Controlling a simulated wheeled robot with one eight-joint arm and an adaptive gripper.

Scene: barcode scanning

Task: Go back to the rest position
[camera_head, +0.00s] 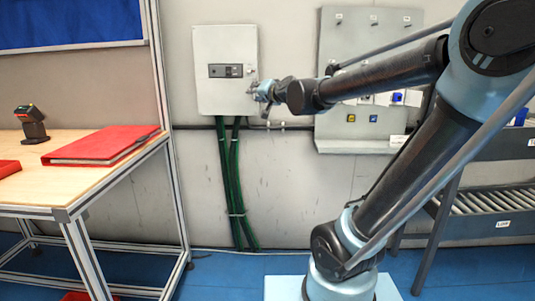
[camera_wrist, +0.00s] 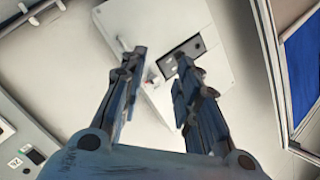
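My gripper (camera_head: 254,90) is at the end of my arm, which reaches left across the head view. It is in front of the light grey wall box (camera_head: 215,50). In the wrist view my gripper (camera_wrist: 157,85) has its two fingers apart, with nothing between them. The wall box (camera_wrist: 150,35) shows beyond the fingers, tilted in the picture. A black panel with a small switch is on its front. I cannot tell how far the fingertips are from the box.
A wooden-topped table (camera_head: 30,190) on the left holds a scanner on a stand (camera_head: 31,124) and a red binder (camera_head: 100,147). Green cables (camera_head: 232,180) run down the wall. A grey panel (camera_head: 350,50) and a roller rack (camera_head: 495,203) are on the right. Blue floor is clear between.

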